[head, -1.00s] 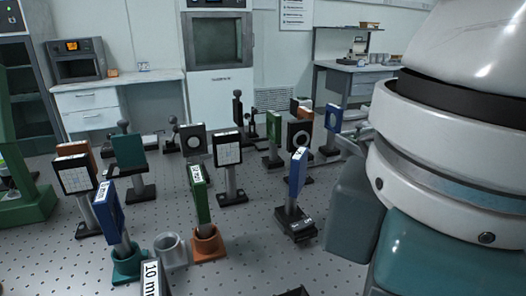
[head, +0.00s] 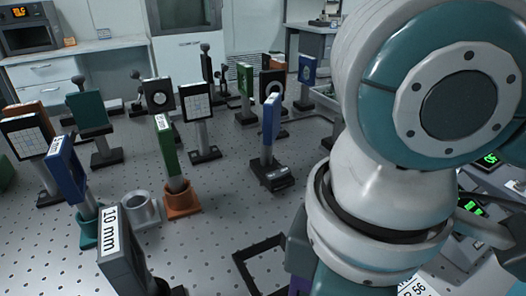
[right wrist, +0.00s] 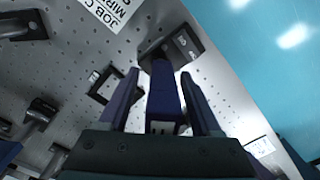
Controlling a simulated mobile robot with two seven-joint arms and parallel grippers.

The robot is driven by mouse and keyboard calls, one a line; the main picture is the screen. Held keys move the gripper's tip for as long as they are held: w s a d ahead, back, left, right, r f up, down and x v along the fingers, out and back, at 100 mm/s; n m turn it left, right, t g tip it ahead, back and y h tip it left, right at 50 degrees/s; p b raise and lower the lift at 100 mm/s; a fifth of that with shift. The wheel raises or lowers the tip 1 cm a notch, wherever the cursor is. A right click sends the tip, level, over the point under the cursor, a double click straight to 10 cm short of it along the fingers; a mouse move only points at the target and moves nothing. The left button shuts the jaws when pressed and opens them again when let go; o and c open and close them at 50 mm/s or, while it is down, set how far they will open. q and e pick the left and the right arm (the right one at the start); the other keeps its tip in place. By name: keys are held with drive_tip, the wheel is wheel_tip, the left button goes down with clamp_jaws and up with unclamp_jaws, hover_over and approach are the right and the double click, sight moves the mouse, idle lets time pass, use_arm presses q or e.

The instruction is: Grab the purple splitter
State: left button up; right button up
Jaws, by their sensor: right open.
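In the right wrist view, the dark purple-blue splitter (right wrist: 164,92) stands between the two fingers of my right gripper (right wrist: 162,100). The fingers are open, one on each side of it, with a visible gap to each. A black base (right wrist: 172,48) shows just beyond the splitter. In the head view, a small purple patch (head: 299,285) shows at the bottom beside my right arm and may be the splitter; the arm hides the rest. My left gripper is not in view.
Several mounted optics stand on the perforated table, including a blue one (head: 270,118), a green one (head: 166,140) and a black "10 mm" one (head: 122,255). An empty black frame (head: 262,265) lies left of my right arm. Lit green displays (head: 473,208) are at right.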

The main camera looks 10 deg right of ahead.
clamp_jaws()
idle(0.5)
drive_tip(key=shift+r, duration=0.1)
idle(0.8)
